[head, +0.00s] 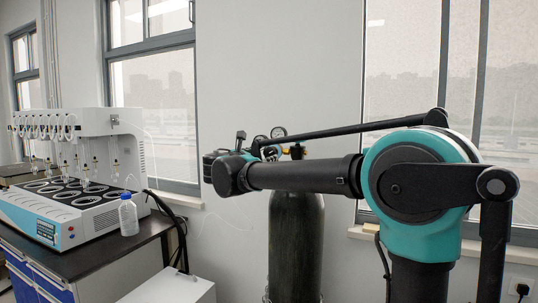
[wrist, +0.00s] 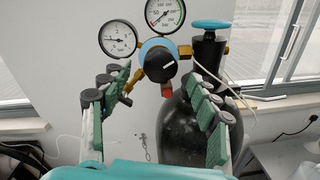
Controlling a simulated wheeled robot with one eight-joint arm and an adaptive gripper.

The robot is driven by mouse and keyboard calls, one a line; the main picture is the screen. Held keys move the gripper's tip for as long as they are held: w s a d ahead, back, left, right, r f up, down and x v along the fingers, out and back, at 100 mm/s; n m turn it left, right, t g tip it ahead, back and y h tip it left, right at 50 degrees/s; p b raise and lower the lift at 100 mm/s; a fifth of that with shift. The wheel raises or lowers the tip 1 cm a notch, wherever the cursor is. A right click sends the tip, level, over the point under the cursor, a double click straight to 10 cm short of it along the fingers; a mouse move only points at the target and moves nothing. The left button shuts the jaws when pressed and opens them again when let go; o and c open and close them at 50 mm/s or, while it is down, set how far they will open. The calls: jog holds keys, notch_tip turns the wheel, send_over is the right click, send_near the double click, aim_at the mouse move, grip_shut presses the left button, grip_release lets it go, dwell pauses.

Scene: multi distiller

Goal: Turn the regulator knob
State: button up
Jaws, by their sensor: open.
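The regulator knob (wrist: 160,62) is a black round knob with a white mark, seen near the top middle of the wrist view. A blue ring shows around its upper edge. My gripper (wrist: 159,78) is open, its green-padded fingers to the lower left and lower right of the knob. The space between the fingers looks empty, and I see no clear contact with the knob. Two round gauges sit above it, a left gauge (wrist: 119,39) and an upper gauge (wrist: 165,13). In the head view my arm hides the knob.
The dark gas cylinder (head: 296,240) stands by the wall, with a blue valve handwheel (wrist: 211,25) right of the knob. A white multi-station distiller (head: 75,190) and a clear bottle (head: 128,215) stand on the left bench. A white box (head: 170,288) is at the lower middle.

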aim_at(268, 153)
jog(key=shift+x, duration=2.5)
